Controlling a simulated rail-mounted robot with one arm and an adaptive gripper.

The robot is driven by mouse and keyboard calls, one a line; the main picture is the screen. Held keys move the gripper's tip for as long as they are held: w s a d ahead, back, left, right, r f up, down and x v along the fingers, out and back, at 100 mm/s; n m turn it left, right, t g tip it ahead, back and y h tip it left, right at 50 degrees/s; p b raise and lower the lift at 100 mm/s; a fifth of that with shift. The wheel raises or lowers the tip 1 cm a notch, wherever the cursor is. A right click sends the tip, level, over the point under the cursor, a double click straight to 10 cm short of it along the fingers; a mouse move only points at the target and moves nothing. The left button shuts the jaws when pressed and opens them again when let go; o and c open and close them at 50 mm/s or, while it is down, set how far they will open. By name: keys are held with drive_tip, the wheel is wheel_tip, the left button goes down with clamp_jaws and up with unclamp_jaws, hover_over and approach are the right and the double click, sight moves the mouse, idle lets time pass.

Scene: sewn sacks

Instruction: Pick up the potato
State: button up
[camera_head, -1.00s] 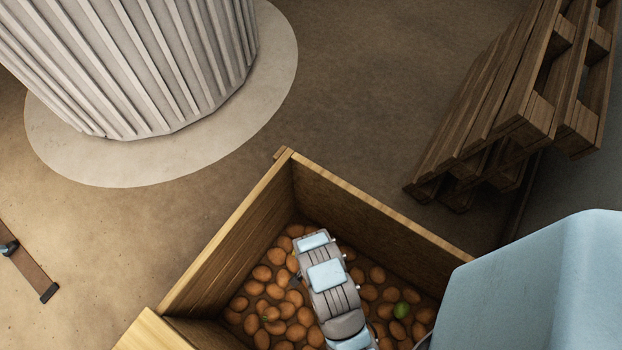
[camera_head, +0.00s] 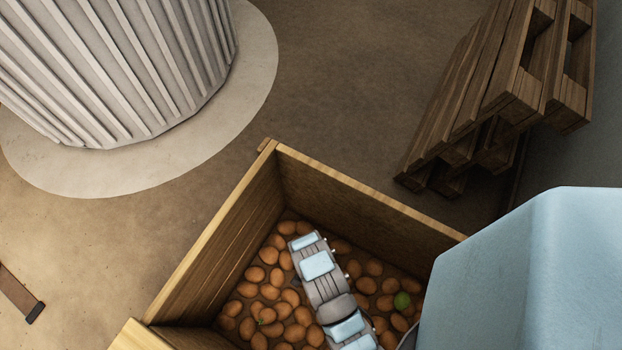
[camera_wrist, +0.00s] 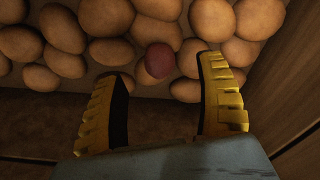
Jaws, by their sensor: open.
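Many brown potatoes (camera_head: 270,292) lie across the floor of a wooden crate, and they also fill the top of the wrist view (camera_wrist: 210,18). One reddish potato (camera_wrist: 160,60) lies among them, ahead of and between my fingertips in the wrist view. My gripper (camera_wrist: 160,78) is open, with its two yellow ribbed fingers apart and nothing between them. The right fingertip overlaps the potatoes in the picture; I cannot tell whether it touches any. In the head view my arm hides the fingertips and part of the pile.
The wooden crate (camera_head: 215,240) has high walls around the potatoes. A green lump (camera_head: 402,300) lies among them at the right. Stacked wooden pallets (camera_head: 500,95) stand at the upper right, and a ribbed white column (camera_head: 120,70) at the upper left. Bare floor lies between.

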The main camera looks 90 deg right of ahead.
drive_tip(key=shift+s+d+f+b, duration=0.1)
drive_tip(key=shift+d+f+b, duration=0.2)
drive_tip(key=shift+f, duration=0.55)
drive_tip(key=shift+s+d+f+b, duration=0.1)
drive_tip(key=shift+d+f+b, duration=0.2)
drive_tip(key=shift+f, duration=0.5)
drive_tip(key=shift+s+d+f+b, duration=0.1)
drive_tip(key=shift+d+f+b, duration=0.2)
drive_tip(key=shift+f, duration=0.55)
drive_tip(key=shift+a+f, duration=0.1)
drive_tip(key=shift+f, duration=0.3)
drive_tip(key=shift+w, duration=0.1)
drive_tip(key=c, duration=1.2)
